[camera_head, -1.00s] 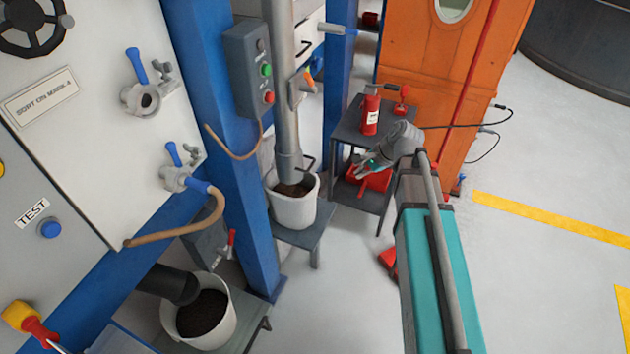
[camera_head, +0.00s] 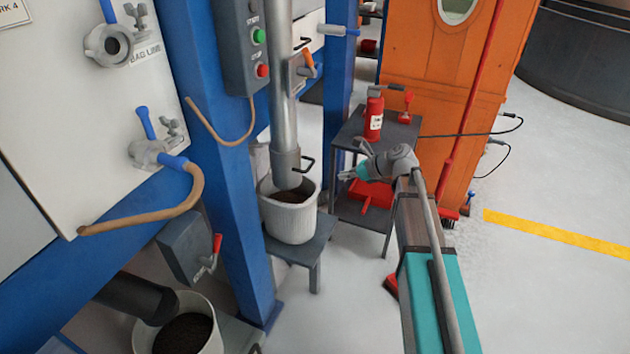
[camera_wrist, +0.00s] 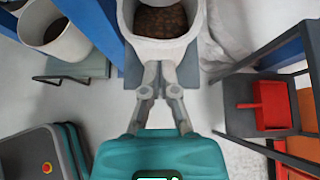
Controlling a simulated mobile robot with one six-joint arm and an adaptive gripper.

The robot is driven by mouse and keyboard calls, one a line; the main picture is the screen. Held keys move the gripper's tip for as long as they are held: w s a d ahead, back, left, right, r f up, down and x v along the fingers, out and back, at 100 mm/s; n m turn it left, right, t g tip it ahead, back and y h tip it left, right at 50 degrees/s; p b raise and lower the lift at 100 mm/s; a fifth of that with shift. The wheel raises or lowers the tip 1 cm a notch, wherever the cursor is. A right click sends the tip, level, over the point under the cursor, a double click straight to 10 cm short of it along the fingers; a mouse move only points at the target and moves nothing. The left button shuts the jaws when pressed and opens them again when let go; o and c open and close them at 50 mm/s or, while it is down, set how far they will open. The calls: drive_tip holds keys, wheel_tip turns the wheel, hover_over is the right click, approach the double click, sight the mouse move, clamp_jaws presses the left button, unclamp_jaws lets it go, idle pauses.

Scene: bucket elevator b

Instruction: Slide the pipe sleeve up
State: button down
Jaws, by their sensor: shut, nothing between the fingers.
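The pipe sleeve (camera_head: 287,166) is the wider grey collar at the lower end of the upright grey pipe (camera_head: 283,110). I cannot make out the sleeve there.
The bucket stands on a grey stand (camera_head: 310,248). A blue post (camera_head: 240,200) is left of it. A dark shelf (camera_head: 375,140) with a red fire extinguisher (camera_head: 374,118) stands behind my gripper. A second bucket (camera_head: 205,340) is at lower left.

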drive_tip(key=shift+w+f, duration=0.15)
drive_tip(key=shift+a, duration=0.15)
drive_tip(key=b+x, duration=0.5)
drive_tip(key=x, duration=0.5)
drive_tip(key=shift+w+a+r+p, duration=0.1)
drive_tip(key=shift+a+r+p, duration=0.05)
drive_tip(key=shift+r+p, duration=0.85)
drive_tip(key=shift+w+a+r+p, duration=0.1)
drive_tip(key=shift+a+r+p, duration=0.1)
drive_tip(key=shift+r+p, duration=0.75)
drive_tip(key=shift+r, duration=0.2)
wheel_tip(320, 180, up, 12)
drive_tip(key=p, duration=1.2)
drive_tip(key=shift+r, duration=0.2)
drive_tip(key=shift+f, duration=0.15)
